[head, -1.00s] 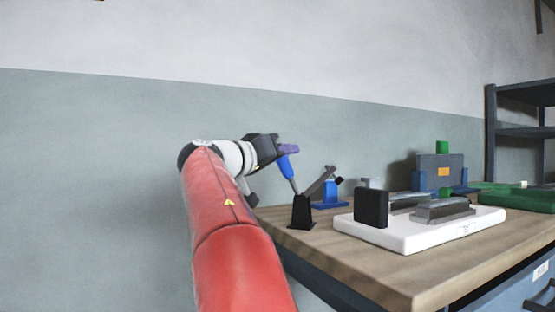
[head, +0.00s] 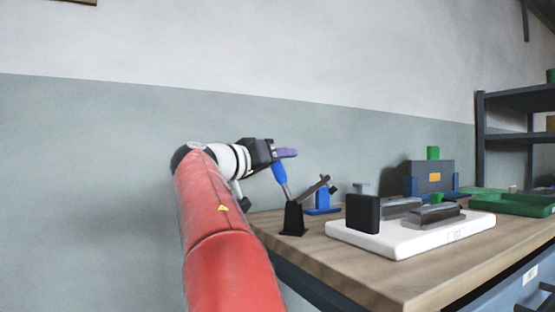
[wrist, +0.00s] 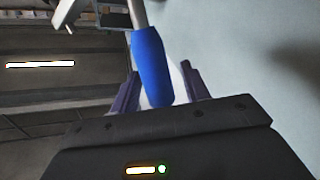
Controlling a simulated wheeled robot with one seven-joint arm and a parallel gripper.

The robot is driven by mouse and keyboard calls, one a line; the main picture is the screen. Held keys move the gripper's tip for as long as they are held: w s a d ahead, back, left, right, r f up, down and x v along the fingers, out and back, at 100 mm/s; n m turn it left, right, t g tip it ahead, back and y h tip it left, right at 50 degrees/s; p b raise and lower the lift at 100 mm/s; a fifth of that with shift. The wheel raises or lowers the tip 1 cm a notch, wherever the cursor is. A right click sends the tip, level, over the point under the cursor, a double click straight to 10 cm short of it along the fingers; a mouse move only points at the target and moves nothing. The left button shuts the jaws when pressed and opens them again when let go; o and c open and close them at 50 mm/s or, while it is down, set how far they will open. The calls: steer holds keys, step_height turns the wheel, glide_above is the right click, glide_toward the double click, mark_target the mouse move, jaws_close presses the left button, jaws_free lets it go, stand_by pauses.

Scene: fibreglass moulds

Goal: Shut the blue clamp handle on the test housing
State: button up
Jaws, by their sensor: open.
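The blue clamp handle (head: 280,178) rises at a slant from a black clamp base (head: 293,217) near the left end of the bench, its metal arm (head: 317,188) slanting up to the right. My gripper (head: 287,153) is at the upper end of the handle. In the wrist view the blue grip (wrist: 152,66) lies between the two purple fingers of my gripper (wrist: 158,85), which stand apart with gaps on both sides. A white block-like housing (head: 410,240) with a black panel (head: 362,212) and grey metal parts sits on the bench right of the clamp.
A blue stand (head: 322,200) is behind the clamp. A grey box with an orange label (head: 434,176) stands farther back, and a green tray (head: 515,204) lies at the right. The wooden bench front (head: 400,285) is clear. A dark shelf (head: 505,137) stands at the back right.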

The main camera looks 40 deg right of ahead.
steer(key=shift+a, duration=0.1)
steer(key=a, duration=0.7)
steer(key=shift+s+a+f+b, duration=0.25)
steer(key=shift+a+b, duration=0.1)
steer(key=shift+b, duration=0.1)
